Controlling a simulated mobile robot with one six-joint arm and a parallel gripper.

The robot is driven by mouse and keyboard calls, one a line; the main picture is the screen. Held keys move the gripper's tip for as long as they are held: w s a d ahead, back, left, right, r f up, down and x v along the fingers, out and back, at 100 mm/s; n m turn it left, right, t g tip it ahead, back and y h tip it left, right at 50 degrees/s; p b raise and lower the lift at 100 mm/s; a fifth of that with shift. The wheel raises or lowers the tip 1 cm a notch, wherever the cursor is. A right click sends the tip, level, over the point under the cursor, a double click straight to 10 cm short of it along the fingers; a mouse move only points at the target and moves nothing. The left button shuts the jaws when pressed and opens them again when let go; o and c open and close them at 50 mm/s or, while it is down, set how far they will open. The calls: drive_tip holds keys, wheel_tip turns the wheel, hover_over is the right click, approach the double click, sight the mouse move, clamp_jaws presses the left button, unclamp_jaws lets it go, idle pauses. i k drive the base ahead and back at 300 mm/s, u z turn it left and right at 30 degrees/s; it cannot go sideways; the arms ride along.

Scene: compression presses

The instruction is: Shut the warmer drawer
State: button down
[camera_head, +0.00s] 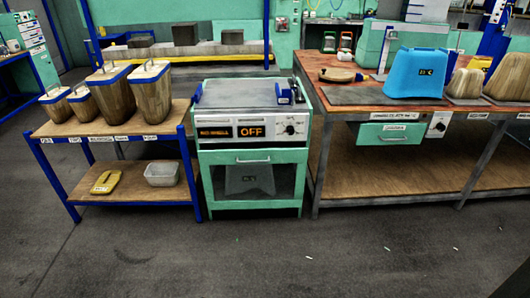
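A small teal drawer (393,134) with a metal handle and a small label hangs under the top of the right workbench. A white panel with a black dial (438,125) is beside it on the right. The label is too small to read, and I cannot tell surely whether the drawer stands out from its housing. A teal oven-like unit (252,157) stands in the middle. Its display reads OFF, and its windowed front with a bar handle looks closed, with a dark grey piece behind the window. My gripper is not in view.
The right workbench (340,93) carries a blue block (416,74), wooden blocks and a round wooden piece. A blue-framed cart (122,130) at left holds lidded wooden containers, a yellow item (106,182) and a clear bin (162,173). The floor in front is mostly clear.

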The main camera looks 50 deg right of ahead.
sight(289, 191)
drive_tip(key=k, duration=0.65)
drive_tip(key=z, duration=0.6)
drive_tip(key=i, duration=1.55)
drive_tip(key=u, duration=0.35)
